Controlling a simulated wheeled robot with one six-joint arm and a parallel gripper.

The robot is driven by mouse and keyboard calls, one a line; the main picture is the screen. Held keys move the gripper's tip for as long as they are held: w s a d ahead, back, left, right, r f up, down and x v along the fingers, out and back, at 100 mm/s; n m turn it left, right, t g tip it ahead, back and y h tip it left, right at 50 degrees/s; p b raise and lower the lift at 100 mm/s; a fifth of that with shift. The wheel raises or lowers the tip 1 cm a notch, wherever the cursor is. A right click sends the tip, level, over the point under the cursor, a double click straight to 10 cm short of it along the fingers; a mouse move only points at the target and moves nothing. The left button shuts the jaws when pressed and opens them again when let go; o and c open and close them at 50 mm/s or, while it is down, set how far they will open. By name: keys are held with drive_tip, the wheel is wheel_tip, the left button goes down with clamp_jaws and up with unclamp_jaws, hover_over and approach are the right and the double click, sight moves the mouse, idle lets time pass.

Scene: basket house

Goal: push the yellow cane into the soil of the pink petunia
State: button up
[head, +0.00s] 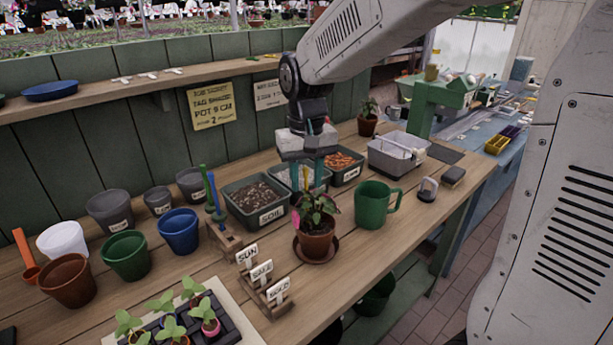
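A leafy green plant (318,206) stands in a terracotta pot (316,245) on a brown saucer (298,251), near the middle of the bench. A small pink patch (296,218) shows at its left side; I cannot tell whether it is a flower or a tag. My gripper (308,182) points down just above this plant, with teal fingers partly lost against the leaves and trays. I cannot make out a yellow cane, in the gripper or elsewhere. A blue cane (215,193) and a green cane (206,185) stand in a wooden rack (224,238) to the left.
A soil tray (258,201) and other labelled trays lie behind the plant. A green mug (371,204) is close on its right. Several empty pots and a seedling tray (215,320) fill the left. Bare bench lies in front of the mug.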

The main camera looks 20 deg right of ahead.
wheel_tip(320, 180, up, 8)
drive_tip(key=shift+f, duration=0.1)
idle(0.4)
idle(0.5)
drive_tip(key=s+d+f, duration=0.2)
drive_tip(key=s, duration=1)
drive_tip(key=s+d+f+t, duration=0.1)
drive_tip(key=s+d, duration=0.1)
drive_tip(key=s, duration=1)
drive_tip(key=shift+s+f+n, duration=0.4)
